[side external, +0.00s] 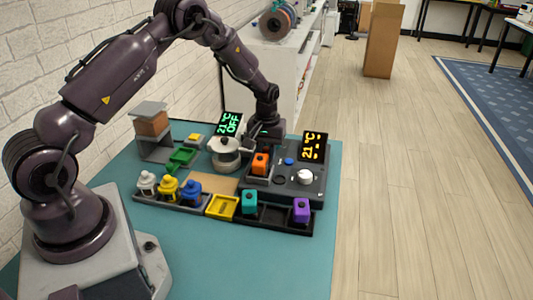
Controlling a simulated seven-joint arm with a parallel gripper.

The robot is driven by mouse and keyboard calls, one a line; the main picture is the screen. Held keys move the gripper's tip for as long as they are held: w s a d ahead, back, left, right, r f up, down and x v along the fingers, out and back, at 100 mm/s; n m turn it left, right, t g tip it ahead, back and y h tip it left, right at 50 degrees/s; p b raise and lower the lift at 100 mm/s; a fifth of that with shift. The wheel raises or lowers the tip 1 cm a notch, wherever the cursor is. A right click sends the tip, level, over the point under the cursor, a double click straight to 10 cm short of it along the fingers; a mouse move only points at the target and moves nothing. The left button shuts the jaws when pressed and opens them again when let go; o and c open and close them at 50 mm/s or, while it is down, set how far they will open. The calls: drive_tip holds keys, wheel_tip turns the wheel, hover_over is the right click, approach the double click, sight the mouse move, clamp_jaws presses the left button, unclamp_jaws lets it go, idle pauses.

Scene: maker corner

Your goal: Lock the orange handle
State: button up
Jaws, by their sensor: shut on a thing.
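The orange handle (260,165) stands upright at the left part of a dark control box (318,184). My gripper (261,149) points down from behind and above it, with its fingers at the handle's top. The gripper is shut on the orange handle, though the fingertips are small and partly hidden. Whether the handle is turned or seated in its socket is too small to tell.
The box carries a white knob (305,177), a blue button (289,161) and a display (314,146). Turquoise (249,201) and purple (301,210) handles stand in a front tray. A round white device (226,160) stands left. The front of the teal mat (260,260) is clear.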

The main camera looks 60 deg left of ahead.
drive_tip(key=shift+s+d, duration=0.5)
drive_tip(key=shift+d, duration=0.15)
drive_tip(key=o, duration=0.5)
drive_tip(key=shift+s, duration=0.1)
drive_tip(key=shift+o, duration=0.2)
drive_tip(key=shift+r, duration=3.5)
